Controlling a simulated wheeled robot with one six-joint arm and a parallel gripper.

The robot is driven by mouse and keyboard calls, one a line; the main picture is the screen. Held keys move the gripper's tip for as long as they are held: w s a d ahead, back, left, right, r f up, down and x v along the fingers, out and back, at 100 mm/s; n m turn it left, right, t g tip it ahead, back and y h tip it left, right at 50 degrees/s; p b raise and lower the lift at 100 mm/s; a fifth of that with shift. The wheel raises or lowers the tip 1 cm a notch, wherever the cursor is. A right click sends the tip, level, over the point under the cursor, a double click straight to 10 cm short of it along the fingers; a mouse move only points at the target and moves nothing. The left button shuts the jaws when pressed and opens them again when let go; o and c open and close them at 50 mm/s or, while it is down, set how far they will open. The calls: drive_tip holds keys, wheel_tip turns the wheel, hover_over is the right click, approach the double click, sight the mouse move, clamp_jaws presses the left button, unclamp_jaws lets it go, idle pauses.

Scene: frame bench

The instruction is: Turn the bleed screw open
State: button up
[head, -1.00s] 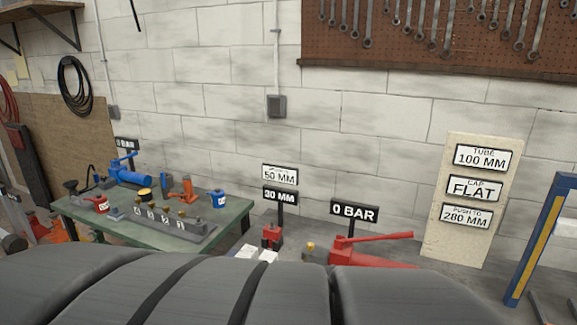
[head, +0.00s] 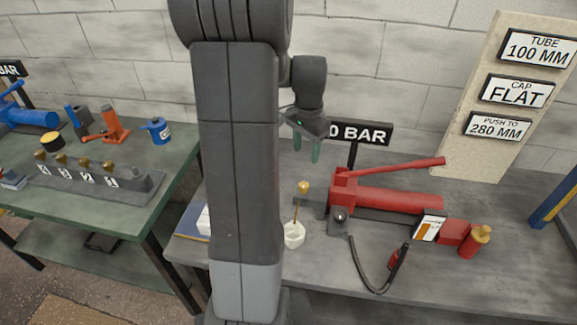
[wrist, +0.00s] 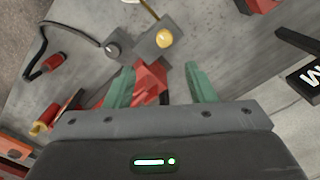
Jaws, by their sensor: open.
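The bleed screw is most likely the small brass knob (head: 303,187) on the grey block at the left end of the red hand pump (head: 395,201). The knob also shows in the wrist view (wrist: 164,38), beyond my fingertips. My gripper (head: 306,149) is open and empty, pointing down above the knob and apart from it. In the wrist view my two green fingers (wrist: 161,84) are spread, with part of the red pump (wrist: 150,78) showing between them. A small white cup (head: 294,235) stands below the knob, with a thin rod between them.
A "0 BAR" sign (head: 362,133) stands close behind the pump. A black hose (head: 368,275) curls in front, and a red cylinder with a brass top (head: 475,241) stands at right. A green table (head: 190,150) with tools is at left.

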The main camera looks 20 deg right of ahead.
sight(304, 184)
drive_tip(key=f, duration=0.9)
drive_tip(key=w+f, duration=0.1)
drive_tip(key=f, duration=0.4)
drive_tip(key=shift+d+p, duration=0.1)
drive_tip(key=shift+p, duration=0.3)
drive_tip(key=c, duration=1)
